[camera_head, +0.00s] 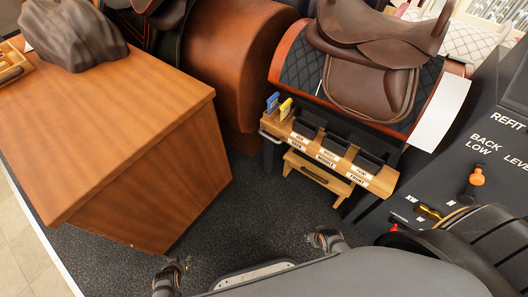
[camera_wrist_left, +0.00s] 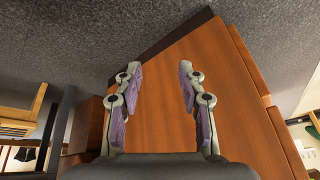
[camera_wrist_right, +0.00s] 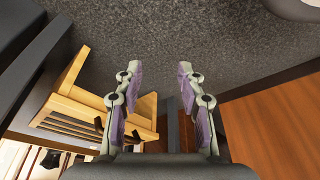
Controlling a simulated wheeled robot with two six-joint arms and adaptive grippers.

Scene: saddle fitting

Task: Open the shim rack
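The shim rack (camera_head: 325,158) is a light wooden unit with dark slots and white labels along its front, below the brown saddle (camera_head: 375,50). A metal handle (camera_head: 268,136) shows at its left end. A blue piece (camera_head: 272,102) and a yellow piece (camera_head: 286,108) stand at that end. My left gripper (camera_head: 170,274) is at the bottom of the head view, well away from the rack. It is open and empty in the left wrist view (camera_wrist_left: 158,78). My right gripper (camera_head: 326,238) is nearer the rack but apart from it. It is open and empty in the right wrist view (camera_wrist_right: 158,78).
A wooden cabinet (camera_head: 140,130) with a dark lump (camera_head: 72,35) on top stands at the left. A dark panel with knobs (camera_head: 480,150) is at the right. A wooden step (camera_head: 318,178) sits below the rack. Dark carpet (camera_head: 255,215) is clear between.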

